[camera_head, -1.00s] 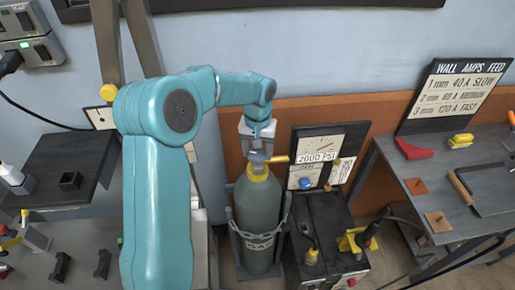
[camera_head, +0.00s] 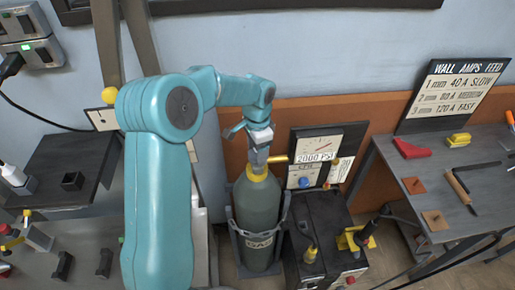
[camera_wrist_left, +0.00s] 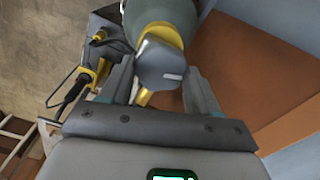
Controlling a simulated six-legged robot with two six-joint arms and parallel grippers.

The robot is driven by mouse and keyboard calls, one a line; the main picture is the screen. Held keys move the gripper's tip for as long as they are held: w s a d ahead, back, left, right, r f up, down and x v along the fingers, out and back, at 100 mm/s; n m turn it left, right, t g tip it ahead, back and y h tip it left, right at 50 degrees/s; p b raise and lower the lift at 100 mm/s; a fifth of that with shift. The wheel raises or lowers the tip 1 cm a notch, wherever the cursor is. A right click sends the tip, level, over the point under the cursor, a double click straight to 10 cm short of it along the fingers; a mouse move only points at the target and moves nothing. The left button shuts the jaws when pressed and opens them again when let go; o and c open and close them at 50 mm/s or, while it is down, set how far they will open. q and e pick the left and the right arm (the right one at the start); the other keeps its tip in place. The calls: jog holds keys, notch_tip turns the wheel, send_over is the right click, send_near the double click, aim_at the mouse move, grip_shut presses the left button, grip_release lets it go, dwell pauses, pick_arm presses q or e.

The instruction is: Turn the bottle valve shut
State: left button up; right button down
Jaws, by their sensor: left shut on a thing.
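The grey-green gas bottle (camera_head: 258,208) stands upright in a dark holder, with a yellow collar (camera_head: 257,173) at its neck. The bottle valve is on top; its grey block (camera_wrist_left: 160,65) shows between the fingers in the left wrist view. My right gripper is not in view.
A dark welding machine (camera_head: 325,238) stands close right of the bottle, with a "2000 PSI" gauge panel (camera_head: 316,145) behind it. A workbench (camera_head: 450,190) with tools is at the right. A dark shelf (camera_head: 95,160) is at the left. An orange-brown wall panel is behind.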

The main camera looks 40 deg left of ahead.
aim_at(256, 154)
pick_arm(q)
jog(key=shift+s+f+m, duration=0.1)
jog(key=shift+s+m, duration=0.05)
jog(key=shift+m, duration=0.7)
jog(key=shift+s+f+m, duration=0.1)
jog(key=shift+m, duration=0.75)
jog(key=o, duration=1)
jog(key=shift+o, duration=0.2)
jog(key=shift+w+r, duration=0.1)
jog(key=shift+r, duration=0.05)
jog(key=shift+w+r, duration=0.1)
jog(key=shift+r, duration=0.25)
notch_tip(256, 154, up, 16)
jog(key=shift+f+p, duration=0.2)
jog(key=shift+p, duration=0.25)
